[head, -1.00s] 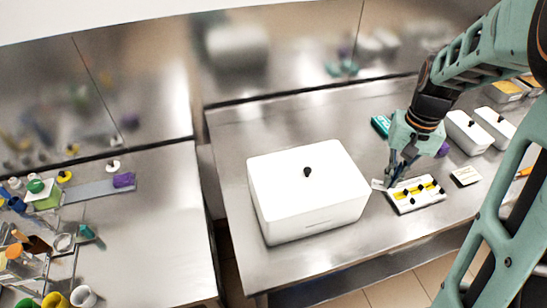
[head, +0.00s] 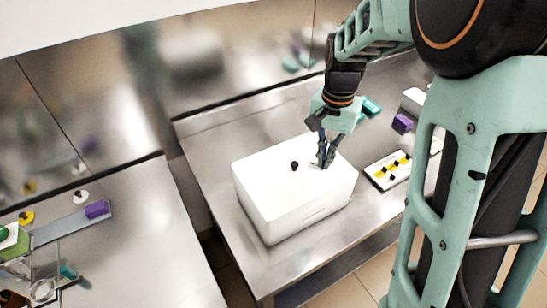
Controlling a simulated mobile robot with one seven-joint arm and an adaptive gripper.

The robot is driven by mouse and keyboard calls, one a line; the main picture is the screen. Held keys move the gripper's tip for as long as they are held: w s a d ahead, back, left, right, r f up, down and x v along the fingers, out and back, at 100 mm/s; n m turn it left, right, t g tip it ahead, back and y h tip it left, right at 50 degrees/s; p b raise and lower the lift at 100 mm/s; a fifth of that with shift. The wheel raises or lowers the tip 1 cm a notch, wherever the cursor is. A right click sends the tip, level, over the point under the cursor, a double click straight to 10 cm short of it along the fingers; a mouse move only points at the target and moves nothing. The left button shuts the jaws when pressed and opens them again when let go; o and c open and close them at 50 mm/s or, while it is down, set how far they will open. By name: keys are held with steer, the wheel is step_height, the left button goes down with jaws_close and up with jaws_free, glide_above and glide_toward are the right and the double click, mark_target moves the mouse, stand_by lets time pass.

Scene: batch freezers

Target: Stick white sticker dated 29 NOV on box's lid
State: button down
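The white box (head: 270,200) stands closed on the steel table, with a small black knob (head: 294,165) on its lid. My gripper (head: 322,164) points down over the lid's right part, to the right of the knob, its fingertips at or just above the lid. The fingers look close together, with a small pale piece, seemingly the white sticker (head: 315,166), at their tips. Its print is too small to read, and I cannot tell whether it touches the lid.
A purple block (head: 402,122) and a teal box (head: 371,106) lie behind the tray. A white container (head: 413,100) stands at the far right, partly hidden by my arm. A separate steel counter (head: 130,245) is at left, beyond a gap, with cluttered small items.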

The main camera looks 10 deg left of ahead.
mark_target(275, 184)
steer(key=s+a+r+m+b, duration=0.1)
steer(key=s+a+m+b, duration=0.1)
steer(key=a+m, duration=0.75)
steer(key=shift+a+f+n+b, duration=0.5)
steer(key=shift+f+b, duration=0.2)
steer(key=shift+f, duration=0.35)
steer(key=shift+a+f+n+b, duration=0.4)
steer(key=shift+f+b, duration=0.35)
steer(key=shift+f, duration=0.3)
steer(key=shift+a+f+n+b, duration=0.4)
steer(key=shift+f+n+b, duration=0.25)
steer(key=shift+f, duration=0.4)
steer(key=shift+f, duration=0.35)
steer(key=c, duration=2.6)
jaws_free()
steer(key=shift+c, duration=0.2)
steer(key=o, duration=0.6)
steer(key=shift+c, duration=0.2)
steer(key=shift+o, duration=0.3)
steer(key=o, duration=0.5)
steer(key=shift+r, duration=0.1)
